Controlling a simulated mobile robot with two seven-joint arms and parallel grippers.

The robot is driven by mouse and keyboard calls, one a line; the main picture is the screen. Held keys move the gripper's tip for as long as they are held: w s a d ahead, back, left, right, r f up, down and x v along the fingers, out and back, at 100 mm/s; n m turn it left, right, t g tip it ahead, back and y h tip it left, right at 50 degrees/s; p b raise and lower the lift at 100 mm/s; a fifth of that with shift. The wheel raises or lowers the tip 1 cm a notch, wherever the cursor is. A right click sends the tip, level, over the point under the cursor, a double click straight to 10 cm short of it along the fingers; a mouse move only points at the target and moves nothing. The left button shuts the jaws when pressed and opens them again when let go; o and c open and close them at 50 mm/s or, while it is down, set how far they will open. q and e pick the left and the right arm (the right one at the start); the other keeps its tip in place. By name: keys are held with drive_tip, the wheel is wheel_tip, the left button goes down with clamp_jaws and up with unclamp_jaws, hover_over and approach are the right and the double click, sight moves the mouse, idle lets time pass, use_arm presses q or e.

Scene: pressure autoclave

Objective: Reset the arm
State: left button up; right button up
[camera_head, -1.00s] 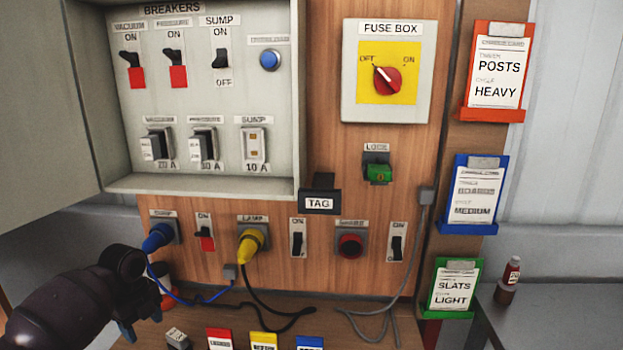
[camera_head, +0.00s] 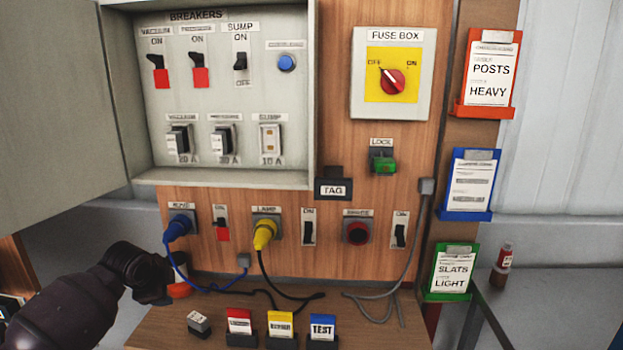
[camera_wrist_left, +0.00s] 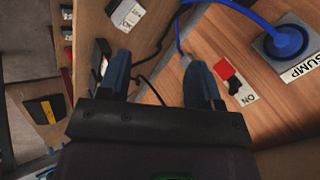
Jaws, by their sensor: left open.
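My left arm comes in at the lower left of the head view, with its dark wrist in front of the panel's lower left; its fingers are mostly hidden there. In the left wrist view my left gripper (camera_wrist_left: 160,78) is open, its two blue fingertips apart with nothing held between them. The blue sump plug (camera_head: 179,226) is in its socket, and it also shows in the left wrist view (camera_wrist_left: 287,42) to the right of the fingers. A red switch (camera_head: 222,231) sits beside it. My right gripper is not in view.
The open breaker box (camera_head: 222,180) and its door (camera_head: 60,110) stand above the arm. The fuse box (camera_head: 391,75), yellow lamp plug (camera_head: 265,234) and hanging cables are on the panel. Red, yellow and blue tags (camera_head: 322,327) stand on the ledge below. A bottle (camera_head: 503,257) stands at right.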

use_arm(q)
drive_tip(key=s+d+f+n+t+h, duration=0.2)
drive_tip(key=s+d+f+n+t, duration=0.45)
drive_tip(key=s+d+n, duration=0.2)
drive_tip(key=s+f+n, duration=0.2)
drive_tip(key=s+f, duration=0.2)
drive_tip(key=s, duration=0.6)
drive_tip(key=s+a+f+n+g+y, duration=0.1)
drive_tip(key=s+f, duration=0.4)
drive_tip(key=s, duration=0.5)
drive_tip(key=s+f+n+g+y, duration=0.1)
drive_tip(key=s+f+n, duration=0.2)
drive_tip(key=s, duration=0.6)
wheel_tip(320, 180, down, 2)
drive_tip(key=shift+s+a+f, duration=0.15)
drive_tip(key=shift+s+a, duration=0.05)
drive_tip(key=shift+s, duration=0.2)
